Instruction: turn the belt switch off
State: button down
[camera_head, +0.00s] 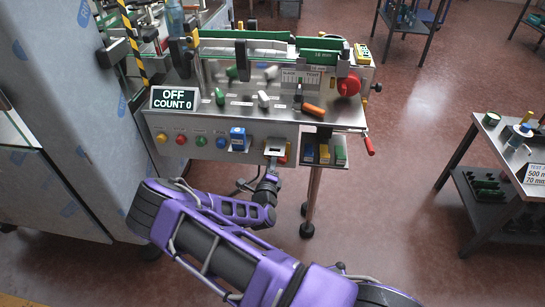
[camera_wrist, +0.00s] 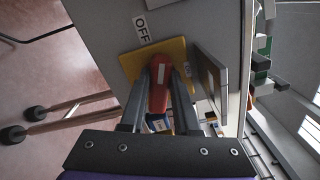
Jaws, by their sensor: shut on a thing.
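The belt switch is a red handle (camera_wrist: 160,92) with a white mark, on a yellow plate (camera_wrist: 131,66) in the wrist view. The mark is at the handle's upper end, on the side of an OFF label (camera_wrist: 142,30). My gripper (camera_wrist: 160,78) is shut on the red handle, one finger on each side. In the head view my gripper (camera_head: 271,170) reaches the front panel from below and hides most of the switch; a little of the yellow plate (camera_head: 284,158) shows. The display (camera_head: 174,98) reads OFF, COUNT 0.
A grey guard plate (camera_wrist: 210,80) stands close beside the switch. Several buttons (camera_head: 200,140) and a blue box (camera_head: 238,138) sit left on the panel. A small bin shelf (camera_head: 325,163) and a red-handled crank (camera_head: 369,146) are at right. Open floor lies right of the machine.

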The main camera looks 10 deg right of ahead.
jog(key=shift+f+n, duration=0.15)
jog(key=shift+n, duration=0.95)
jog(key=shift+f+n, duration=0.1)
jog(key=shift+n, duration=1)
jog(key=c, duration=0.6)
grip_release()
jog(key=shift+c, duration=0.2)
jog(key=v, duration=1.7)
jog(key=shift+s, duration=0.25)
jog(key=shift+r, duration=0.15)
